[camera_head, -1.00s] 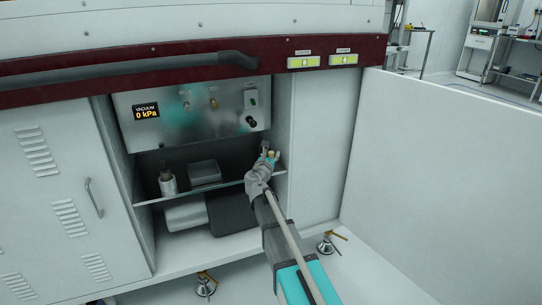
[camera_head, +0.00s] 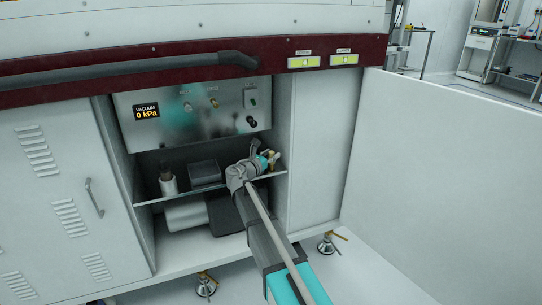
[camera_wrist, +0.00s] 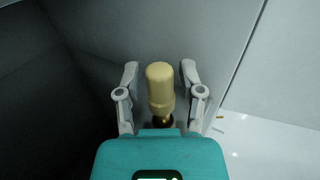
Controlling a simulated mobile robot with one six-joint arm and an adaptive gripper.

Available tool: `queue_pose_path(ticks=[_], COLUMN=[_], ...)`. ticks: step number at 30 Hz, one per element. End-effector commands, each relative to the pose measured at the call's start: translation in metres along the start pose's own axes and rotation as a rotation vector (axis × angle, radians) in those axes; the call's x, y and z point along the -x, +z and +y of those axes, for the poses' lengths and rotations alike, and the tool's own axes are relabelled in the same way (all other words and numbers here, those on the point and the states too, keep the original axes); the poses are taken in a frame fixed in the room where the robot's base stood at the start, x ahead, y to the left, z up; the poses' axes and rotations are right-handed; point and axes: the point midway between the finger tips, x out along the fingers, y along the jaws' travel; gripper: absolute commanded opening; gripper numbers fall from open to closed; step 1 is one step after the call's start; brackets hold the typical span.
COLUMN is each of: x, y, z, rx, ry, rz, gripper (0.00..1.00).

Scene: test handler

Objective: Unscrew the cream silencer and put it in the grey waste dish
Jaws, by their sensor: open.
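The cream silencer (camera_wrist: 160,82) stands out in the wrist view as a rounded cylinder on a dark brass fitting (camera_wrist: 163,119). My gripper (camera_wrist: 159,70) is open, with one finger on each side of the silencer and a visible gap at both sides. In the head view my gripper (camera_head: 268,160) is at the right end of the cabinet shelf, and the silencer is small and hard to make out there. A grey, open-looking box (camera_head: 204,173) on the shelf may be the waste dish; I cannot tell for sure.
A pale bottle with a dark top (camera_head: 168,183) stands at the left of the shelf (camera_head: 152,200). A metal panel (camera_head: 185,113) reading 0 kPa is above. The cabinet's right wall (camera_head: 318,150) is close to my gripper. Dark and light units sit below the shelf.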

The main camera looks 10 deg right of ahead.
Motion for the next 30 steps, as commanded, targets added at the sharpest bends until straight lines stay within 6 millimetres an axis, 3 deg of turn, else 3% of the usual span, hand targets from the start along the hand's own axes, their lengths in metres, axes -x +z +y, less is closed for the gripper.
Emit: queue_pose_path(ticks=[2,9,18,19,21,29,30], x=[0.0000,0.0000,0.0000,-0.0003,-0.0004,-0.0003,-0.0003], y=[0.0000,0.0000,0.0000,0.0000,0.0000,0.0000,0.0000], z=[0.0000,-0.0001,-0.0016,-0.0004,-0.0001,0.0000,0.0001], rx=[0.000,0.000,0.000,0.000,0.000,0.000,0.000], ry=[0.001,0.001,0.029,0.027,0.026,0.026,0.026], rz=[0.000,0.000,0.000,0.000,0.000,0.000,0.000], gripper=[0.46,0.02,0.00,0.38,0.50,0.50,0.58])
